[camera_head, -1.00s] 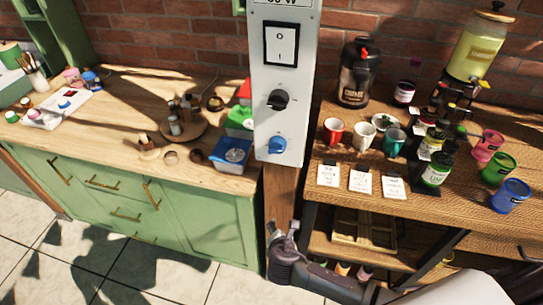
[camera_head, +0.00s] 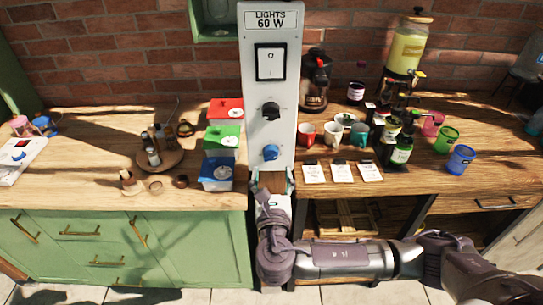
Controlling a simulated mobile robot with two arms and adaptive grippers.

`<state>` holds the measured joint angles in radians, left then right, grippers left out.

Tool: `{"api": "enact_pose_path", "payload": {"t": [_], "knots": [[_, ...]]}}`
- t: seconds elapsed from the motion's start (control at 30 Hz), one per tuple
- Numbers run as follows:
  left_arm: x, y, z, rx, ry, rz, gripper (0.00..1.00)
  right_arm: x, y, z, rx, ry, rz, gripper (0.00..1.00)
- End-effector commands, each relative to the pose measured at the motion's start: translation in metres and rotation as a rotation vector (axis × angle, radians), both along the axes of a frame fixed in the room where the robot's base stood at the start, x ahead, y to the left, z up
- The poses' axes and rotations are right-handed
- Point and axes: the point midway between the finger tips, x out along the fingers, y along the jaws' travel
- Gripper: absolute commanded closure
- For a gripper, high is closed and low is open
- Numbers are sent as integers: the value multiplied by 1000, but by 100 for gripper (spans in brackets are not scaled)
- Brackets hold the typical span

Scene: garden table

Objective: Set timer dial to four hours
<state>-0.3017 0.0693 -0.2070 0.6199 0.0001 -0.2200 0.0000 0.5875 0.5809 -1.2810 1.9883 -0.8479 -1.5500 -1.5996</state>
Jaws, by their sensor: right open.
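A white control panel (camera_head: 283,130) stands upright in the middle, labelled "LIGHTS 60 W". It has a rocker switch (camera_head: 270,61) at the top, a black dial (camera_head: 270,111) below it and a blue dial (camera_head: 271,152) near the bottom. Any hour marks around the dials are too small to read. My left gripper does not show.
Red, green and blue boxes (camera_head: 216,174) stand just left of the panel. A round wooden tray (camera_head: 172,159) sits on the left counter. Floor shows in front.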

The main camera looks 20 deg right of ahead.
Motion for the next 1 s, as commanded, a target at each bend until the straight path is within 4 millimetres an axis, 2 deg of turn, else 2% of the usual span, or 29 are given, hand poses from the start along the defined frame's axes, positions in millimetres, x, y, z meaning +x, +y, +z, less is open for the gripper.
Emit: {"api": "enact_pose_path", "payload": {"t": [0.1,0.3,0.47,0.7,0.77,1.0], "knots": [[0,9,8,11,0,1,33,23,-8,3,-3,-2,-4,33],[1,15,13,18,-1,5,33,48,-14,1,-1,-1,-2,33],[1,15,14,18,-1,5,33,56,-16,0,2,1,0,33],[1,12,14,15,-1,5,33,57,-17,-1,2,1,0,33],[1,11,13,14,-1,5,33,57,-17,-1,2,1,0,40],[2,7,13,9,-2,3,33,56,-17,-1,2,2,-1,80]]}}
